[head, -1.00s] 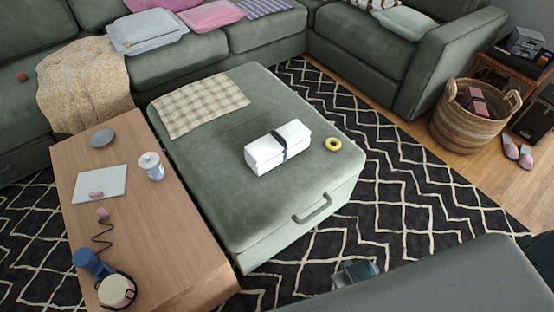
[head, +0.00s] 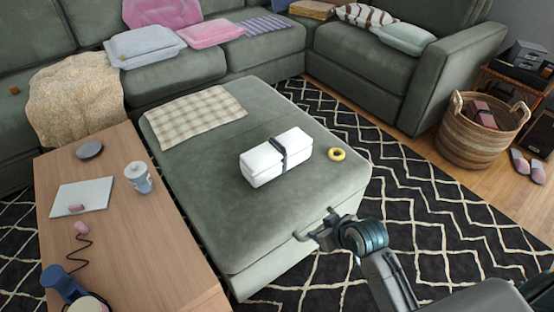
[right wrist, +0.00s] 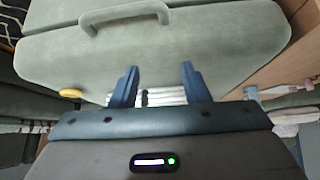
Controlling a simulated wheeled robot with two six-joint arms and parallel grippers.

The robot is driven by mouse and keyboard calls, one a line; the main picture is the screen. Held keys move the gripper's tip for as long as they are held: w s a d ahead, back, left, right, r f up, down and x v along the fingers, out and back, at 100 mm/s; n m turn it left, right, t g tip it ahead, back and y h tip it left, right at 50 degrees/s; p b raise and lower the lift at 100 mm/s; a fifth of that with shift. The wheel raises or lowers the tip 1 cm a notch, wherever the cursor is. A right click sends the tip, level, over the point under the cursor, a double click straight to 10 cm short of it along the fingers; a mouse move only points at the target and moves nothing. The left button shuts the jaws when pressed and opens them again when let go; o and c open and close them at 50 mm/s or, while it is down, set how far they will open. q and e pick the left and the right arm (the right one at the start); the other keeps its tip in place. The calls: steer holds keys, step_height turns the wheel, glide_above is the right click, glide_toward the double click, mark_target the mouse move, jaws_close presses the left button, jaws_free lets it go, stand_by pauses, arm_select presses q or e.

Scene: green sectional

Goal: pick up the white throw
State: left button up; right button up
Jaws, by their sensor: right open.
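The white throw (head: 276,158) is a folded white bundle with a dark strap around its middle. It lies on top of the green ottoman (head: 240,215). In the right wrist view a strip of the throw (right wrist: 172,97) shows between and behind the fingers. My right gripper (head: 325,232) is by the ottoman's front edge near its handle, apart from the throw. Its two blue fingers stand apart with nothing between them in the right wrist view (right wrist: 160,84). My left gripper is not in view.
A yellow ring (head: 336,154) lies right of the throw. A checked cloth (head: 195,117) lies at the ottoman's back. A wooden table (head: 125,230) with a cup (head: 138,178) stands left. The ottoman's handle (head: 312,228) sticks out near my right gripper. A wicker basket (head: 475,140) stands right.

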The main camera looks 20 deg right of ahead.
steer(key=w+r+t+y, duration=0.1)
steer(key=w+r+t, duration=0.1)
steer(key=w, duration=0.7)
steer(key=n+t+y, duration=0.1)
steer(key=t+y, duration=0.1)
steer(key=t, duration=0.1)
glide_toward(280, 144)
steer(key=b+x, duration=0.1)
steer(key=x, duration=0.3)
steer(key=shift+a+f, duration=0.15)
steer(key=shift+a, duration=0.1)
steer(key=x, duration=0.4)
steer(key=shift+w+f+b, duration=0.15)
steer(key=shift+w+b, duration=0.25)
steer(key=shift+w, duration=0.2)
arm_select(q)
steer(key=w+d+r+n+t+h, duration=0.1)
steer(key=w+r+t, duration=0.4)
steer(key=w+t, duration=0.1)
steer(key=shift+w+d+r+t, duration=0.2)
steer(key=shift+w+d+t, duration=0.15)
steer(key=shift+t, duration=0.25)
arm_select(e)
jaws_close()
